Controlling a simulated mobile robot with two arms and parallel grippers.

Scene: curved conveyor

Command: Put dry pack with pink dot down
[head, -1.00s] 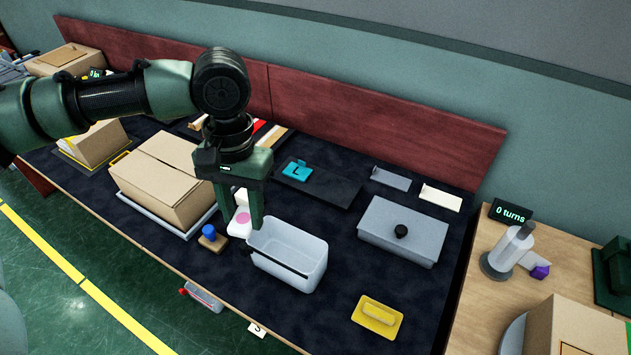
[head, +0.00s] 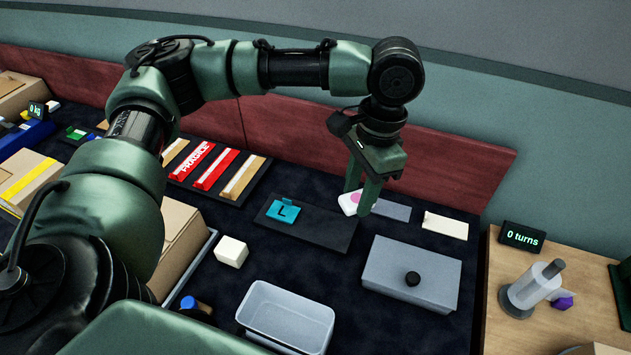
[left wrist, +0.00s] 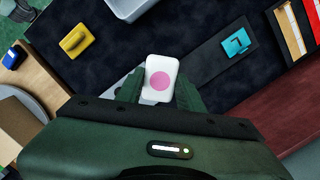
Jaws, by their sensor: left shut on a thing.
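The dry pack with the pink dot (head: 348,203) is a small white block with a pink circle on its face. It also shows in the left wrist view (left wrist: 160,78), between the two green fingers. My left gripper (head: 358,200) is shut on it and holds it near the left end of a flat grey plate (head: 391,209), by the back of the dark mat. I cannot tell whether the pack touches the surface below. Part of its sides is hidden by the fingers. My right gripper is not in view.
A black tray (head: 325,232) with a teal L piece (head: 283,211) lies left of the pack. A grey lidded box (head: 420,263) stands in front, an open grey bin (head: 286,318) nearer. A white block (head: 231,251) and white card (head: 445,225) lie on the mat.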

